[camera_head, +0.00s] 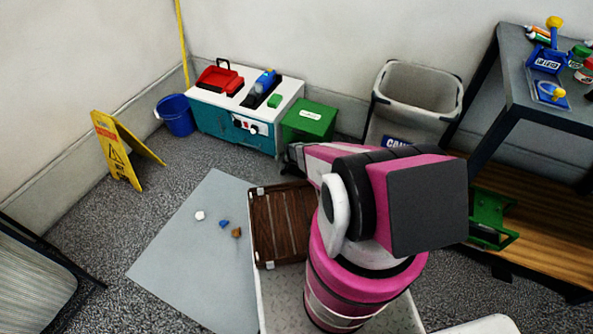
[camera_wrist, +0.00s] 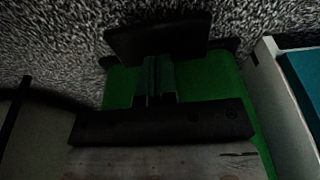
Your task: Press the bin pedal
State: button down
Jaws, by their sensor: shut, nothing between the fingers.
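The green bin (camera_head: 308,121) stands by the back wall, right of the teal counter, with a pale label on its lid. In the wrist view its green side (camera_wrist: 225,85) fills the middle. A wide black plate, apparently the pedal (camera_wrist: 158,36), juts out at the bin's base against the floor. My gripper (camera_head: 290,155) is shut and empty in front of the bin. In the wrist view the gripper fingers (camera_wrist: 154,78) point at the plate and overlap its lower edge; I cannot tell whether they touch. In the head view the pedal cannot be made out.
A teal counter (camera_head: 212,122) stands close left of the bin. A grey can bin (camera_head: 415,100) stands to its right. A yellow floor sign (camera_head: 125,150) and blue bucket (camera_head: 176,114) are farther left. A shelf unit (camera_head: 510,90) is at right. A grey mat (camera_head: 190,265) lies front left.

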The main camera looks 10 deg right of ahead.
aim_at(296, 172)
jog(key=shift+f, duration=0.4)
jog(key=shift+s+f, duration=0.15)
jog(key=shift+f, duration=1.3)
jog(key=shift+s+f, duration=0.1)
jog(key=shift+f, duration=1.35)
jog(key=shift+w+r, duration=0.15)
jog(key=shift+r, duration=2.35)
jog(key=shift+w+r, duration=0.1)
jog(key=shift+r, duration=2.35)
